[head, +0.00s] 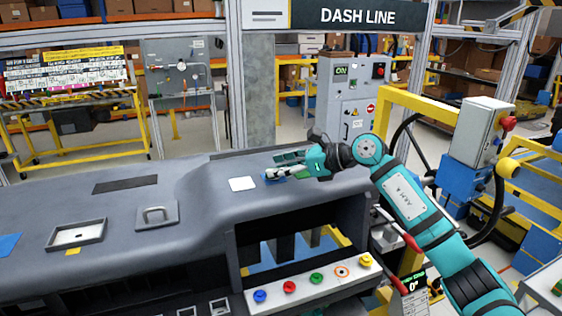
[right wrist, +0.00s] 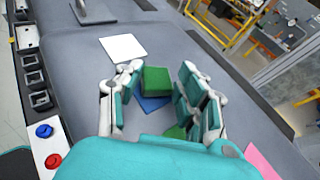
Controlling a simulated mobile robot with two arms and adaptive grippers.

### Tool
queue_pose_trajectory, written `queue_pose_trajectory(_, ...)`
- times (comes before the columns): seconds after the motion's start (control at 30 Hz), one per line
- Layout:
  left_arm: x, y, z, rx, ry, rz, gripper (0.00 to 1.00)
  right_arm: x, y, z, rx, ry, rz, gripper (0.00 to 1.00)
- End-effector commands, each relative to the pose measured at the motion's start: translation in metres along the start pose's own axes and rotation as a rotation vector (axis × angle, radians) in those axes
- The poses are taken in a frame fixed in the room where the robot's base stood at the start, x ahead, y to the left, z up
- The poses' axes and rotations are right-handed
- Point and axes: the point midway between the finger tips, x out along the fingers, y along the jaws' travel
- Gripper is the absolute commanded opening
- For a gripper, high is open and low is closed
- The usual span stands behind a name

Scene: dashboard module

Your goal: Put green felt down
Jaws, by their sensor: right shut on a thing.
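The green felt (right wrist: 156,80) is a small green block between the fingers of my right gripper (right wrist: 161,73) in the right wrist view. My right gripper is shut on it. A blue square (right wrist: 152,103) shows just under or behind the felt, on the grey dashboard (right wrist: 70,85). I cannot tell whether the felt touches it. In the head view my right gripper (head: 284,166) is low over the right part of the dashboard (head: 205,215), and its fingers mostly hide the felt. My left gripper is not in view.
A white square (head: 242,184) lies on the dashboard left of the gripper. A metal frame (head: 77,234), a handle plate (head: 155,214) and a dark strip (head: 125,183) are farther left. A button panel (head: 312,286) is in front. A pink patch (right wrist: 262,160) shows in the right wrist view.

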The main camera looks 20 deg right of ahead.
Motion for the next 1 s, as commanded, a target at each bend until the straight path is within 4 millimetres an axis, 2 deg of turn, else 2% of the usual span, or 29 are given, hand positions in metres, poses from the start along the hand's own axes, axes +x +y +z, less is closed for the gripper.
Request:
queue_pose_trajectory(0.33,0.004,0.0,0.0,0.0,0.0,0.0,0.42,0.002,0.0,-0.004,-0.001,-0.001,0.0,0.22)
queue_pose_trajectory(0.37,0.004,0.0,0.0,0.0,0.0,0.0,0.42,0.002,0.0,-0.004,-0.001,-0.001,0.0,0.39)
queue_pose_trajectory(0.53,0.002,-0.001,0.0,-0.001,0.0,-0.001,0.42,0.001,0.0,-0.003,-0.001,-0.001,0.0,0.61)
queue_pose_trajectory(0.87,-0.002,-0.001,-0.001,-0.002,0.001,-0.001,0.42,-0.001,0.0,0.001,-0.001,-0.002,0.0,0.62)
queue_pose_trajectory(1.0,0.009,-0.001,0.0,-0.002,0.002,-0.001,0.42,-0.016,-0.001,-0.004,-0.002,-0.001,-0.003,0.62)
